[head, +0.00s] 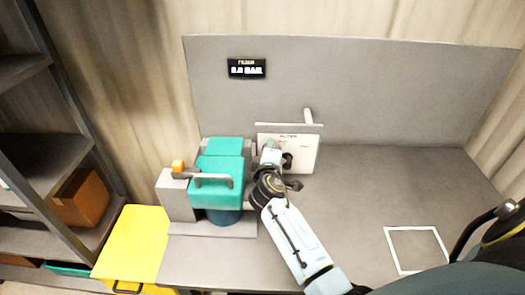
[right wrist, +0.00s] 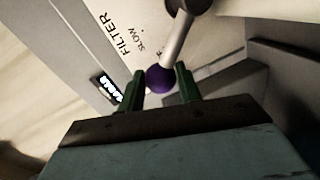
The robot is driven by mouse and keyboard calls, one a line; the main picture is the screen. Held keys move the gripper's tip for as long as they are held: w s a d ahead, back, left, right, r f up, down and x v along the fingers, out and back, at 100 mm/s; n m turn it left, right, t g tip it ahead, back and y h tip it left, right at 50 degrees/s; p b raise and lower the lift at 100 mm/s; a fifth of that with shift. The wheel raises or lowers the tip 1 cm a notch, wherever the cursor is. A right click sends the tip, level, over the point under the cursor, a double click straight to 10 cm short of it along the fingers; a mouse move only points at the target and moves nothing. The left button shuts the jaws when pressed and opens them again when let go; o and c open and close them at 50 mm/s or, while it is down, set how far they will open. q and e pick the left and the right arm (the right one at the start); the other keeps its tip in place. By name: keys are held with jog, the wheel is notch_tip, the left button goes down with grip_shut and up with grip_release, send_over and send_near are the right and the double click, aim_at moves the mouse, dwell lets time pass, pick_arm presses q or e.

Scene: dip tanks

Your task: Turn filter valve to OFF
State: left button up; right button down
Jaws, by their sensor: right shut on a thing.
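The filter valve shows in the right wrist view as a grey lever with a purple ball knob (right wrist: 160,79) at its end. It stands in front of a white panel (right wrist: 132,28) marked FILTER and SLOW, with further lettering partly hidden by the lever. My right gripper (right wrist: 161,88) has its two green fingers on either side of the knob and is shut on it. In the head view my right gripper (head: 270,155) reaches the left part of the white panel (head: 304,152) and hides the lever there. My left gripper is not in view.
A teal-topped unit (head: 217,178) with a grey handle stands just left of my right gripper. A small black display (head: 247,68) is on the grey back wall. A yellow box (head: 133,243) is at lower left, beside shelving. The worktop (head: 375,185) on the right is mostly clear, with a white square outline.

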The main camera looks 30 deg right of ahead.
jog(key=shift+f, duration=0.1)
dwell(0.3)
jog(key=c, duration=1)
grip_release()
jog(key=v, duration=1.3)
jog(key=shift+a+b, duration=0.2)
jog(key=shift+b, duration=0.15)
jog(key=shift+s, duration=0.15)
